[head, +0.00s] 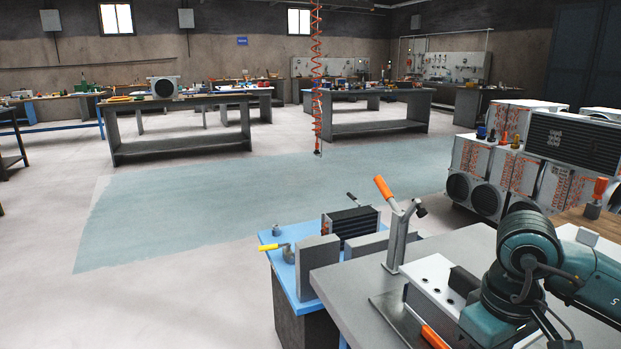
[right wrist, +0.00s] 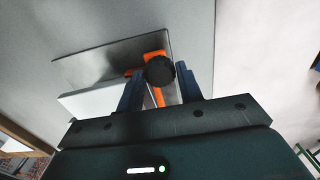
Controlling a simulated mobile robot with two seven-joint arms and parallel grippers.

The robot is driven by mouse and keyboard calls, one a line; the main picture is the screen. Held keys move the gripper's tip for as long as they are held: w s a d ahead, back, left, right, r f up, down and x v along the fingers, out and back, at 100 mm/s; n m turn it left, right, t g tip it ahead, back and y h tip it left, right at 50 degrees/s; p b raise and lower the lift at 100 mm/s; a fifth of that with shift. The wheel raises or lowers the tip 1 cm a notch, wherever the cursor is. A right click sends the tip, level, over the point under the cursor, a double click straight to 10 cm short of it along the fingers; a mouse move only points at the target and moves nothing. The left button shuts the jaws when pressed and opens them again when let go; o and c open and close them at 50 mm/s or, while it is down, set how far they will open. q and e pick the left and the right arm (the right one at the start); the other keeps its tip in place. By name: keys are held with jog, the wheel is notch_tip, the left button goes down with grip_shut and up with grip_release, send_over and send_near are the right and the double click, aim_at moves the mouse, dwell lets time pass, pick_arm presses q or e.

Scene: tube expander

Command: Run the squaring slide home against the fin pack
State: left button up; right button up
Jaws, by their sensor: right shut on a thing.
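In the right wrist view my right gripper (right wrist: 160,85) is shut on a round black knob (right wrist: 159,69). An orange bar (right wrist: 155,56) shows behind the knob, beside a thin grey plate (right wrist: 110,62) and a pale block (right wrist: 95,100). I cannot tell which of these belong to the squaring slide. In the head view a dark finned block (head: 350,222), which looks like the fin pack, stands on the blue bench top (head: 283,272) behind grey upright blocks (head: 317,267). My right arm enters at lower right and its fingertips are hidden there. My left gripper is out of view.
An orange-handled lever (head: 383,188) rises from the grey table (head: 345,290). A pale plate with holes (head: 430,270) and a flat metal sheet (head: 393,312) are near my right arm. White cased units (head: 475,160) are stacked at right. The floor at left is clear.

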jog(key=o, duration=0.7)
jog(key=shift+o, duration=0.2)
jog(key=shift+r+p, duration=1.85)
jog(key=shift+r, duration=1.7)
